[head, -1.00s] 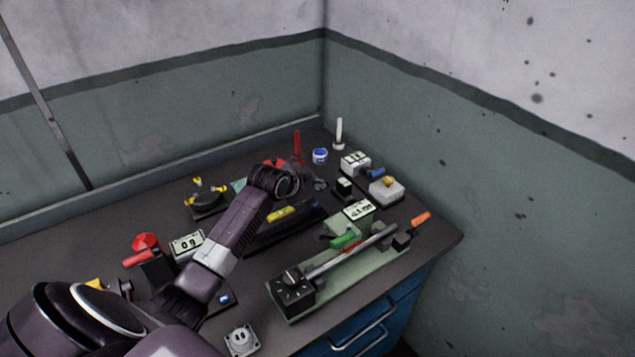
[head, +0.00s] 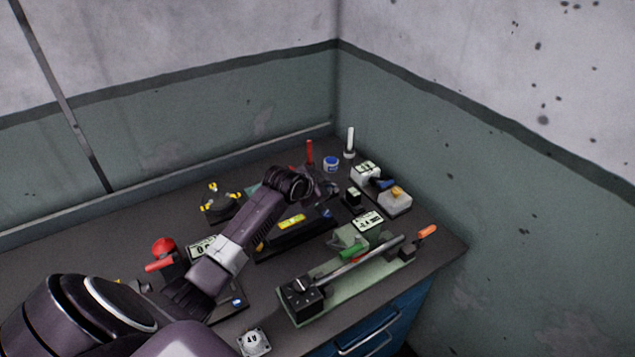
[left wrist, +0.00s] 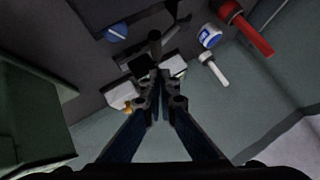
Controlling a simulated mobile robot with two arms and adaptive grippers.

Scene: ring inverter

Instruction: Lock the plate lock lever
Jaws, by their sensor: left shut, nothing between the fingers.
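My left gripper (left wrist: 165,88) is shut and empty in the left wrist view, its fingertips close together. In the head view my left arm reaches over the bench and its wrist hides most of the gripper. I cannot tell for sure which part is the plate lock lever. A dark post-like part (left wrist: 155,44) stands just past the fingertips, near a small black block (head: 353,197). My right gripper is not in view.
A red upright handle (head: 310,151), a blue-and-white jar (head: 331,164) and a white post (head: 350,143) stand near the corner. A green fixture (head: 325,300) lies along the front edge. Walls close off the back and right.

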